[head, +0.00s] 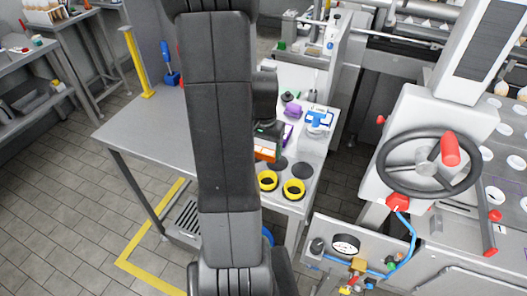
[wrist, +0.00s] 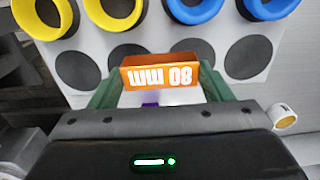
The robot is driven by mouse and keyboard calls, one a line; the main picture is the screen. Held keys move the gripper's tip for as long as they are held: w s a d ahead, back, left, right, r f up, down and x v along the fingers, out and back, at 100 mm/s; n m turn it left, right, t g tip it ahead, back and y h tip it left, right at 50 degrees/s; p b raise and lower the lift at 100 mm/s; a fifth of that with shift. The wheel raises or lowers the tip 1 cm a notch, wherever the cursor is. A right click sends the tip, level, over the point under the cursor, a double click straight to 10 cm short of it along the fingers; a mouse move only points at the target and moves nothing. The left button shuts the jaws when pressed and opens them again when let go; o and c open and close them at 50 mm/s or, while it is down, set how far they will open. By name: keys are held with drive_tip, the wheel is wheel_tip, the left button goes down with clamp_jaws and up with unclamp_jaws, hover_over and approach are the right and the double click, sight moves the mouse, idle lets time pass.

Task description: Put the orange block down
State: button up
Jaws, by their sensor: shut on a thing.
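The orange block (wrist: 160,73) is held between the two green fingers of my gripper (wrist: 158,92) in the wrist view. Its face carries white lettering that reads "80 MM" upside down. In the head view the orange block (head: 265,153) shows just right of my arm, over the table, with my gripper (head: 268,138) largely hidden behind the arm. The gap between the block and the surface below cannot be judged exactly.
Yellow rings (head: 293,189) and dark round spots (head: 301,169) lie on the table's (head: 150,130) right end. The wrist view also shows blue rings (wrist: 268,8). A blue-and-white item (head: 319,119) and a purple piece (head: 294,110) stand behind. A machine with a handwheel (head: 428,162) stands right.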

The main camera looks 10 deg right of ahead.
drive_tip(key=shift+f, duration=1.05)
drive_tip(key=shift+f, duration=0.1)
drive_tip(key=shift+f, duration=0.15)
drive_tip(key=o, duration=1.1)
drive_tip(key=shift+c, duration=0.2)
